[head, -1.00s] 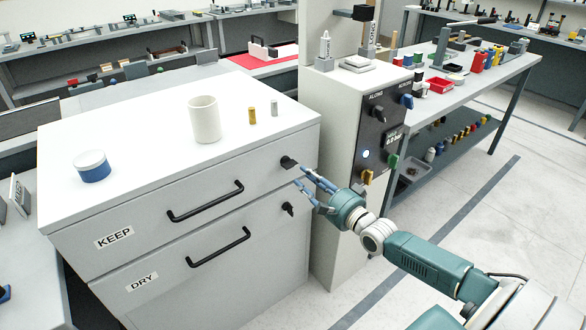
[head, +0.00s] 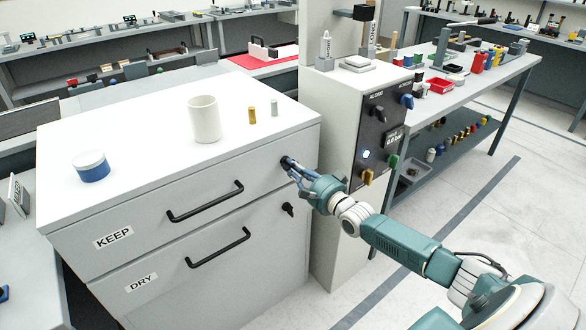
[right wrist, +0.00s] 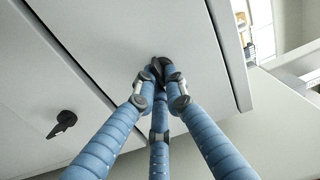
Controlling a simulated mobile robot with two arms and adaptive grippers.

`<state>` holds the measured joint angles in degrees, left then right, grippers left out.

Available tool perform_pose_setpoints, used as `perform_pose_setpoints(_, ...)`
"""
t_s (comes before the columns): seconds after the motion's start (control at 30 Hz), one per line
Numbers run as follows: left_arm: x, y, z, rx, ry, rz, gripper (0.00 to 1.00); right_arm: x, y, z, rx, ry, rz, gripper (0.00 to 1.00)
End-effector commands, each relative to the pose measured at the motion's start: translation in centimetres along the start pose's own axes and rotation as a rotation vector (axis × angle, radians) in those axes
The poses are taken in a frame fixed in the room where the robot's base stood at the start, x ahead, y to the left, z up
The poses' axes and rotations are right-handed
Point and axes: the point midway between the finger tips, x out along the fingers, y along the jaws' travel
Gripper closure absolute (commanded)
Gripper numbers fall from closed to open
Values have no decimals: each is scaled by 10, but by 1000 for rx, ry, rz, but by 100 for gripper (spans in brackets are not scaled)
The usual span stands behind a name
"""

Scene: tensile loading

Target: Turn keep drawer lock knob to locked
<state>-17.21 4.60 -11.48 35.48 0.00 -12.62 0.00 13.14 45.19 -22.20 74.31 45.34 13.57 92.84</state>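The upper drawer, labelled KEEP (head: 113,237), is closed in the white cabinet. Its black lock knob (head: 286,162) sits at the drawer's upper right corner, largely covered by my fingertips; its turn angle is hard to tell. My right gripper (head: 291,169) reaches it from the front right. In the right wrist view the blue fingers (right wrist: 160,85) converge around the dark knob (right wrist: 158,66), with two tips closed in on its sides. My left gripper is not in view.
The DRY drawer (head: 140,282) below has its own black lock knob (head: 288,208), just under my gripper. Black handles (head: 205,202) stick out from both drawers. A control column (head: 340,130) with several knobs stands close on the right. A white cup (head: 205,120) and blue-sided jar (head: 92,167) stand on top.

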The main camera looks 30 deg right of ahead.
Motion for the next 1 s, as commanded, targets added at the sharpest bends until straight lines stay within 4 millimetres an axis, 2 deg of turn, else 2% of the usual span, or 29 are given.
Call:
perform_pose_setpoints(0.47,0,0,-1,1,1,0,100,0,0,0,-62,0,0,100)
perform_pose_setpoints(0.67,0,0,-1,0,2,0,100,0,1,0,-191,0,1,100)
perform_pose_setpoints(1.0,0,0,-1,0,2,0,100,0,1,-1,-508,-1,3,100)
